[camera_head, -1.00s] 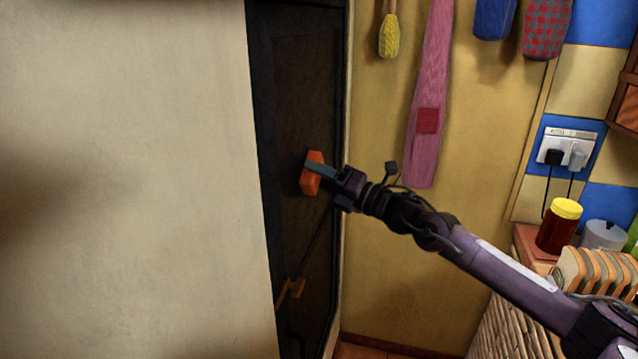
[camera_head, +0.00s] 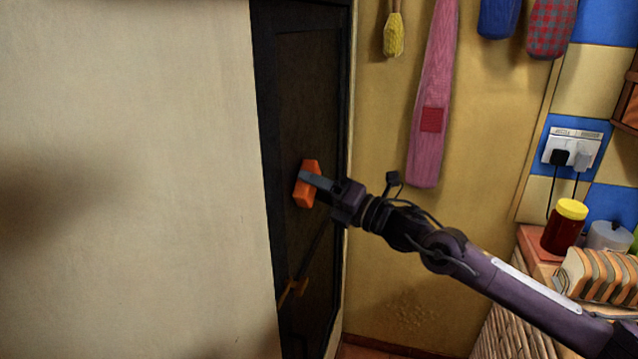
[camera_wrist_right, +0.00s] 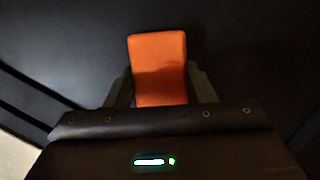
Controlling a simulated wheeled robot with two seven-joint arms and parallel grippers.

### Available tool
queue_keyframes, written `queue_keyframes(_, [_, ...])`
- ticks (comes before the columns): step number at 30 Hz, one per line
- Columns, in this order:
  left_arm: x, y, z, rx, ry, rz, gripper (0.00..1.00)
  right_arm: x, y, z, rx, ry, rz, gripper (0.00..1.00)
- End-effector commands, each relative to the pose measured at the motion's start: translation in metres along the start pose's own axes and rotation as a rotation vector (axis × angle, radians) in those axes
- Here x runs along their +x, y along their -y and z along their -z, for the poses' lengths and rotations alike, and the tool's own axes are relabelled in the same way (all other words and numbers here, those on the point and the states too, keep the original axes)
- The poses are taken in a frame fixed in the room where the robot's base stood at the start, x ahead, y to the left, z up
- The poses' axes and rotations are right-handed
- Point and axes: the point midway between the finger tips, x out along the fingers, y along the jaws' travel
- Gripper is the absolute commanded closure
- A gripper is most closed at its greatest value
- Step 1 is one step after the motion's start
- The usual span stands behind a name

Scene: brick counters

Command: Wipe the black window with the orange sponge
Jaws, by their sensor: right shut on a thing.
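The black window (camera_head: 310,100) is a tall dark framed panel in the middle of the head view, with an orange handle-like piece (camera_head: 292,291) low on it. The orange sponge (camera_head: 306,184) is held in front of the panel at about mid height. My right gripper (camera_head: 318,182) is shut on the sponge. In the right wrist view the sponge (camera_wrist_right: 158,68) sits between the two fingers, with the dark surface (camera_wrist_right: 250,50) behind it. I cannot tell for certain whether the sponge touches the panel. My left gripper is not in view.
A plain pale wall (camera_head: 130,180) fills the left. A pink cloth (camera_head: 432,100) and a yellow brush (camera_head: 393,35) hang on the yellow wall to the right.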

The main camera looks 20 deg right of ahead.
Motion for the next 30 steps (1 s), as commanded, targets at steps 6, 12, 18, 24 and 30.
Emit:
queue_keyframes(6, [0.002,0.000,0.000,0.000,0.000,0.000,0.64,-0.004,-0.008,0.011,0.000,0.000,-0.001,0.69])
queue_keyframes(12, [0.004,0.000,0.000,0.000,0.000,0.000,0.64,-0.006,-0.012,0.017,0.000,-0.001,-0.002,0.69])
queue_keyframes(18, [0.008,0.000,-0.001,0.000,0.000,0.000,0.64,-0.009,-0.022,0.032,0.000,-0.002,-0.001,0.69])
queue_keyframes(24, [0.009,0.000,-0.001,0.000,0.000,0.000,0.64,-0.011,-0.029,0.039,-0.001,-0.001,-0.001,0.69])
queue_keyframes(30, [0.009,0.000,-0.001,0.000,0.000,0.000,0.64,-0.011,-0.029,0.040,0.000,0.000,-0.001,0.69])
